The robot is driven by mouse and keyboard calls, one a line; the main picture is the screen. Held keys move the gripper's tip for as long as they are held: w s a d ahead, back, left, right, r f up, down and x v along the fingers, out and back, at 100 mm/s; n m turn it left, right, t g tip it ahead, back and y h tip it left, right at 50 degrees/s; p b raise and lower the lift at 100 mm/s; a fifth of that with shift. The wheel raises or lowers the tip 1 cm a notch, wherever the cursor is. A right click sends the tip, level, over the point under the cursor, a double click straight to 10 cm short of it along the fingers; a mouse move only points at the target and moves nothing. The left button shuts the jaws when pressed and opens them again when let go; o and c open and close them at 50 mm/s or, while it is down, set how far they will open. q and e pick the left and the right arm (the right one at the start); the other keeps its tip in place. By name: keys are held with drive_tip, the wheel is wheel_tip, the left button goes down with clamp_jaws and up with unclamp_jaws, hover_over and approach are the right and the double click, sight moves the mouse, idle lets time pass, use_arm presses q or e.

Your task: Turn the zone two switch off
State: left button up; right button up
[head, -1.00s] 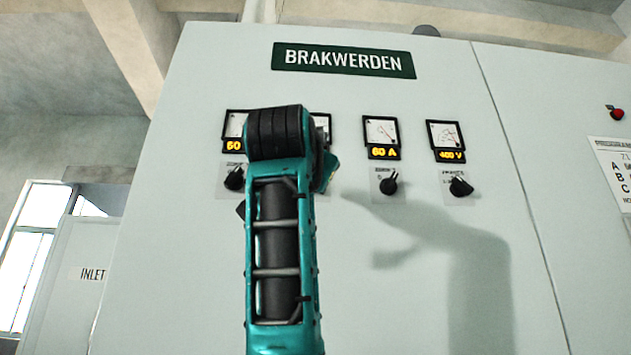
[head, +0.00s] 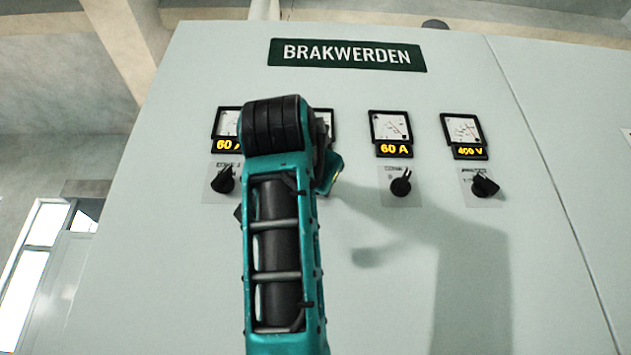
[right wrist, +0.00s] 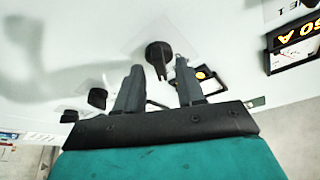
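The zone two switch is a black knob (right wrist: 158,50) on a pale plate in the right wrist view. My right gripper (right wrist: 159,65) is open, with one finger on each side of this knob and a visible gap on both sides. In the head view my teal right arm stands in front of the panel and hides this knob and most of its meter (head: 325,124). My right fingers are also hidden there. An orange display (right wrist: 203,74) shows partly beside a finger in the wrist view. My left gripper is not in view.
The grey cabinet front (head: 390,270) carries a BRAKWERDEN sign (head: 347,54). Other knobs sit on either side: the left knob (head: 223,180) under a 60 A display, a knob (head: 401,184) under another 60 A display, and a right knob (head: 485,185) under 400 V.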

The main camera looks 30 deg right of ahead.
drive_tip(key=shift+w+d+r, duration=0.1)
drive_tip(key=shift+w, duration=0.05)
drive_tip(key=shift+c, duration=0.2)
clamp_jaws()
idle(0.3)
